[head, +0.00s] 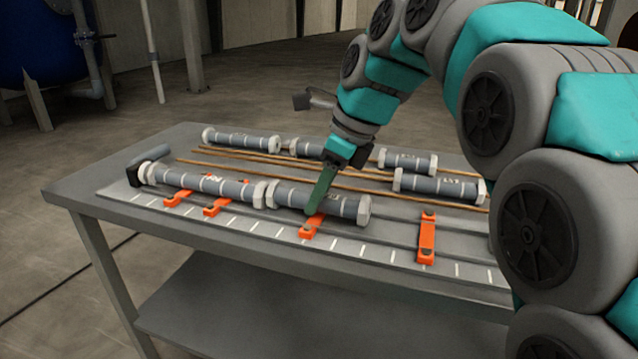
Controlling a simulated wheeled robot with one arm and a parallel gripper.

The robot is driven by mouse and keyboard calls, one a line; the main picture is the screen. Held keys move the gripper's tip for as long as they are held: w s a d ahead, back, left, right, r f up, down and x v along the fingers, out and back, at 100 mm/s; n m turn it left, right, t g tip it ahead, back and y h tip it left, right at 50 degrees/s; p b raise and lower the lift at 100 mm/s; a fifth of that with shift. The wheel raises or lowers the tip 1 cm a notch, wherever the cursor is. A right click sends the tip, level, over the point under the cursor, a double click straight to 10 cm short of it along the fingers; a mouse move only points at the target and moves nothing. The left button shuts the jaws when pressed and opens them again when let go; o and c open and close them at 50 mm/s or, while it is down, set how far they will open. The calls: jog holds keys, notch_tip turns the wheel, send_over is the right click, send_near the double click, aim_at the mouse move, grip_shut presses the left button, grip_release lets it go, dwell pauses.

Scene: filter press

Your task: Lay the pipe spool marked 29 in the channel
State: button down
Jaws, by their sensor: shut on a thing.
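My gripper (314,207) points down at the front row and is shut on a grey pipe spool (288,194) with pale flanged ends. This spool lies level along the channel (385,228) of the grey board, its left flange touching or nearly touching a second spool (205,183). The held spool has a pale marking too small to read, so I cannot tell whether it is 29. The gripper finger covers part of its middle. Whether it rests fully on the channel floor is hidden.
Several other spools lie at the back, such as one at back left (240,141) and one at right (440,186), among brown rods (235,158). Orange clamps (427,238) sit along the board. My arm hides the table's right end.

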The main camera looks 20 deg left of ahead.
jog(key=shift+f, duration=0.15)
jog(key=shift+c, duration=2.2)
grip_release()
jog(key=shift+v, duration=3.9)
